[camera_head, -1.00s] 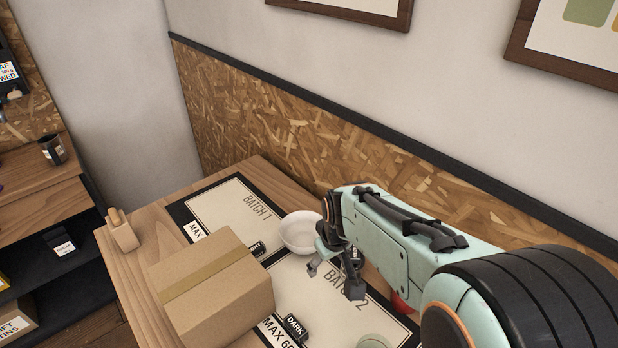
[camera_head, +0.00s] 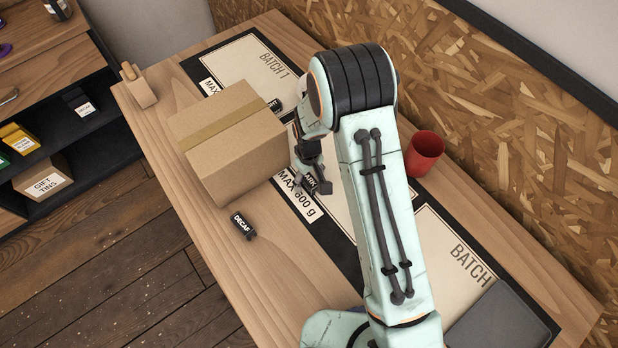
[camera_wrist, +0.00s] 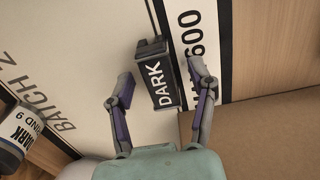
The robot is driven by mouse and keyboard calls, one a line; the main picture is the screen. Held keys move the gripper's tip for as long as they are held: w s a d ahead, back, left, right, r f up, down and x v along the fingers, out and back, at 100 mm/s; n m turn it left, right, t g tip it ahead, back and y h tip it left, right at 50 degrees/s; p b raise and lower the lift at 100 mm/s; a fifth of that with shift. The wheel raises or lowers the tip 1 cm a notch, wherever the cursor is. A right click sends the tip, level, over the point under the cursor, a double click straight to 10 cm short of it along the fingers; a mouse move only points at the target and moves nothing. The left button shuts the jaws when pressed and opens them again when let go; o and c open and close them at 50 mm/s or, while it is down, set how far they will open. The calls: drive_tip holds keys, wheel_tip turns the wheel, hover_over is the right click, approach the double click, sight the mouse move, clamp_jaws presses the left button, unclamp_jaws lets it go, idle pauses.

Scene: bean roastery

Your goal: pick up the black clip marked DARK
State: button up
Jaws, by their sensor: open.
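The black clip marked DARK (camera_wrist: 157,84) lies on the mat, beside the white MAX 600 strip in the wrist view. In the head view the same clip (camera_head: 310,183) is partly hidden by my gripper. My gripper (camera_wrist: 161,79) is open, with one finger on each side of the clip. A small gap shows between the clip and the left finger, and the right finger is very close to it. I cannot tell if that finger touches.
A cardboard box (camera_head: 240,150) stands close to the left of my gripper. A DECAF clip (camera_head: 243,226) lies nearer the table edge. Another black clip (camera_head: 275,104) is behind the box. A red cup (camera_head: 424,155) stands right of my arm. A container marked DARK (camera_wrist: 14,138) shows in the wrist view.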

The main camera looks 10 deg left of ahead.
drive_tip(key=shift+c, duration=0.3)
drive_tip(key=c, duration=0.8)
drive_tip(key=shift+c, duration=0.2)
